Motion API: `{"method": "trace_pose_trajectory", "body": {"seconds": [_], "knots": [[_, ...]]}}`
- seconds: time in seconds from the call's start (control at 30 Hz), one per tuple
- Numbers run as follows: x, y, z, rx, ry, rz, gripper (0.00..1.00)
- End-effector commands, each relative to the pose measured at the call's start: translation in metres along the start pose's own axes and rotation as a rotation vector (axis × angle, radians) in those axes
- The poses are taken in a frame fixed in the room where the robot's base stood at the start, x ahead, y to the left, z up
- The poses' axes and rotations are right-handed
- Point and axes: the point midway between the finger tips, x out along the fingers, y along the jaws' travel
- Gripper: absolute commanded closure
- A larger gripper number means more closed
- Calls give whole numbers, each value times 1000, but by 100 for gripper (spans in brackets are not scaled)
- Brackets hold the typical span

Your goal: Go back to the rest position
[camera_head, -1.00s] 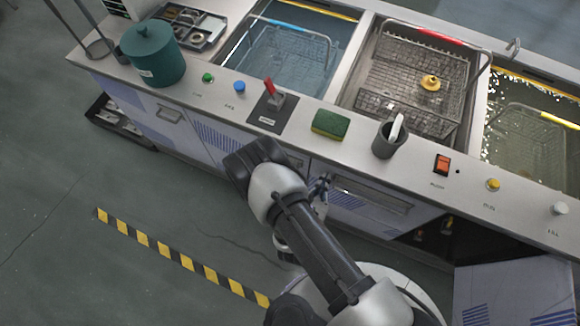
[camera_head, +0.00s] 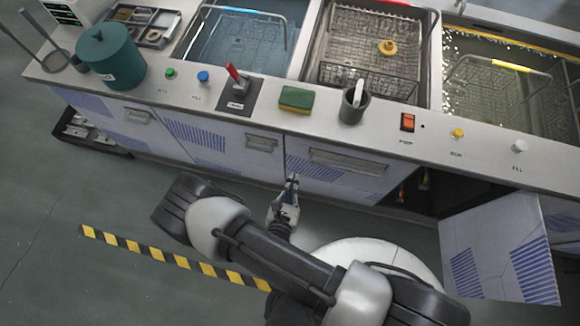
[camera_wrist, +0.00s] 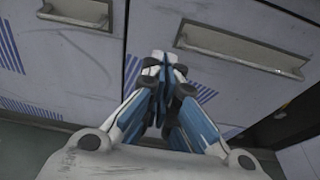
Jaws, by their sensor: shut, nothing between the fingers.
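My gripper (camera_head: 291,183) is in front of the bench's cabinet fronts, below the worktop edge, with its fingers together and nothing between them. In the wrist view my gripper (camera_wrist: 163,62) points at the seam between two cabinet fronts and hides part of it. The arm is folded low over my base in the head view. I cannot tell how far the fingertips are from the panels.
The worktop holds a green pot (camera_head: 110,56), a red-handled switch (camera_head: 237,77), a sponge (camera_head: 296,98) and a grey cup (camera_head: 353,103). Three basins lie behind. A cabinet door (camera_head: 500,250) stands open at right. A striped floor strip (camera_head: 172,257) lies at left.

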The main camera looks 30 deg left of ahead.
Motion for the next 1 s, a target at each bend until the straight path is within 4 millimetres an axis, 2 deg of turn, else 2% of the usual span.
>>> {"method": "trace_pose_trajectory", "body": {"seconds": [0.1, 0.23, 0.4, 0.67, 0.77, 0.87, 1.0], "knots": [[-20, 0, 1, -4, 0, 5, 100], [-31, 0, 0, -4, 1, 3, 100], [-37, -1, 0, -1, 0, 1, 100], [-35, 0, 5, 12, -4, -15, 100], [-29, -1, 28, 70, -22, -85, 100], [-18, -11, 72, 181, -55, -226, 100], [-7, -46, 147, 382, -103, -491, 100]]}}
